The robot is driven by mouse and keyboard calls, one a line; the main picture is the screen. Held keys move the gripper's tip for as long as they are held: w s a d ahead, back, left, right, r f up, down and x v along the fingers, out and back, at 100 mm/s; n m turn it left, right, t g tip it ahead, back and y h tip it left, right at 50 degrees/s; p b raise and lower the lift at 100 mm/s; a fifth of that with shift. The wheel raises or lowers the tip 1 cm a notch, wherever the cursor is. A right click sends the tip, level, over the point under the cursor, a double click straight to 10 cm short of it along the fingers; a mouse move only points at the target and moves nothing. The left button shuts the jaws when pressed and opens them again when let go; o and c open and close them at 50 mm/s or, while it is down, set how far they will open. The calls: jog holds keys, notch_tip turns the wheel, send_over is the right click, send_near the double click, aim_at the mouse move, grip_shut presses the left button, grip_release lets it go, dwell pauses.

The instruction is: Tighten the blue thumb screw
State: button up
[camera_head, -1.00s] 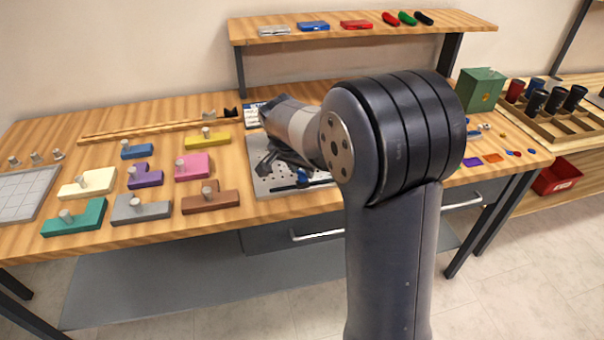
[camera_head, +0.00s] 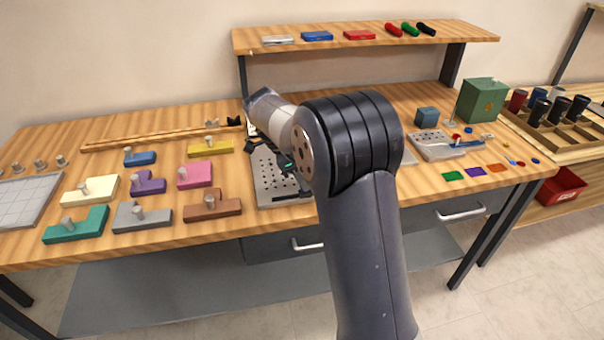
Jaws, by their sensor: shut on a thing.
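My gripper (camera_head: 287,166) is low over a grey perforated plate (camera_head: 268,184) at the middle of the bench. My own arm covers much of it from the right. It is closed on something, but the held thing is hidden. A dark bar lies at the plate's front edge. A second grey plate (camera_head: 432,149) to the right carries a long blue part (camera_head: 460,143). Small blue (camera_head: 469,130) and red (camera_head: 456,137) round pieces are near its back edge. I cannot tell which blue piece is the thumb screw.
Several coloured blocks with pegs, such as the brown one (camera_head: 212,205), stand left of the near plate. A raised shelf (camera_head: 400,38) runs behind.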

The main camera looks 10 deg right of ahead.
jog(key=m+g, duration=0.1)
jog(key=m, duration=0.1)
jog(key=m+p, duration=0.1)
jog(key=m, duration=0.1)
jog(key=shift+w+m+g+y+p, duration=0.2)
jog(key=shift+m+g+y+p, duration=0.1)
jog(key=shift+g+y, duration=0.1)
dwell(0.4)
jog(key=o, duration=1)
jog(key=v, duration=1)
jog(key=shift+w+a+r+p, duration=0.1)
jog(key=shift+a+r+p, duration=0.05)
jog(key=shift+r+p, duration=0.25)
jog(key=shift+f, duration=0.1)
